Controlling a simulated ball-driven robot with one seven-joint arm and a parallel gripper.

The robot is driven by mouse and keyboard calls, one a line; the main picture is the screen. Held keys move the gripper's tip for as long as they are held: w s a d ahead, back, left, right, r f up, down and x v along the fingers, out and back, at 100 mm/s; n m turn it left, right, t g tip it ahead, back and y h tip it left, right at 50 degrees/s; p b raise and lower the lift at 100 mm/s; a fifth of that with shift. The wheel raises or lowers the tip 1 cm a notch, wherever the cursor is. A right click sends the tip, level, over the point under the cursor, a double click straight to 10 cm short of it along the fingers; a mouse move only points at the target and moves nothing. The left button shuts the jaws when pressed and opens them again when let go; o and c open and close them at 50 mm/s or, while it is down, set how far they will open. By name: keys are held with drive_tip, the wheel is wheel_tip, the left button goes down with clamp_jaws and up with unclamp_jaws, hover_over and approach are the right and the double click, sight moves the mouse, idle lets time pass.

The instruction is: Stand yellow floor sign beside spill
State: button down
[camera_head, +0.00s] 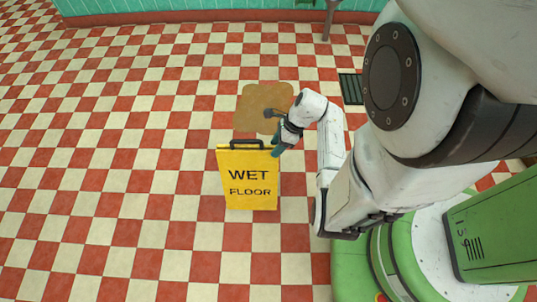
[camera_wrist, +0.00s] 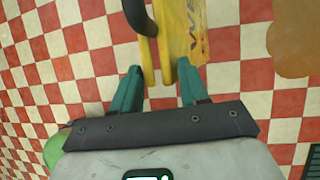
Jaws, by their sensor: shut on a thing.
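The yellow floor sign (camera_head: 236,196), lettered "WET FLOOR" with a dark handle on top, is upright near the brown spill (camera_head: 255,97). In the head view it is in front of the spill, apart from it. My gripper (camera_head: 276,150) is at the sign's upper right edge. In the wrist view my gripper (camera_wrist: 160,76) has its teal fingers on either side of the sign's yellow edge (camera_wrist: 172,30), shut on it. The spill (camera_wrist: 292,42) shows at the upper right there. I cannot tell whether the sign's foot touches the floor.
The red and cream checked floor (camera_head: 110,160) is clear to the left. A dark floor drain (camera_head: 351,89) lies right of the spill. A teal tiled wall or counter (camera_head: 170,7) runs along the back, with a grey post (camera_head: 328,20) near it.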

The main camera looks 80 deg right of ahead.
sight(270, 148)
drive_tip(key=w+f, duration=0.1)
drive_tip(key=w+f+b, duration=0.1)
drive_tip(key=f, duration=0.1)
drive_tip(key=shift+w+d, duration=0.3)
drive_tip(key=shift+d, duration=0.05)
wheel_tip(270, 148, down, 4)
drive_tip(key=shift+w+r+b, duration=0.15)
drive_tip(key=shift+r+b, duration=0.1)
drive_tip(key=shift+b, duration=0.55)
drive_tip(key=c, duration=0.6)
unclamp_jaws()
drive_tip(key=shift+o, duration=0.2)
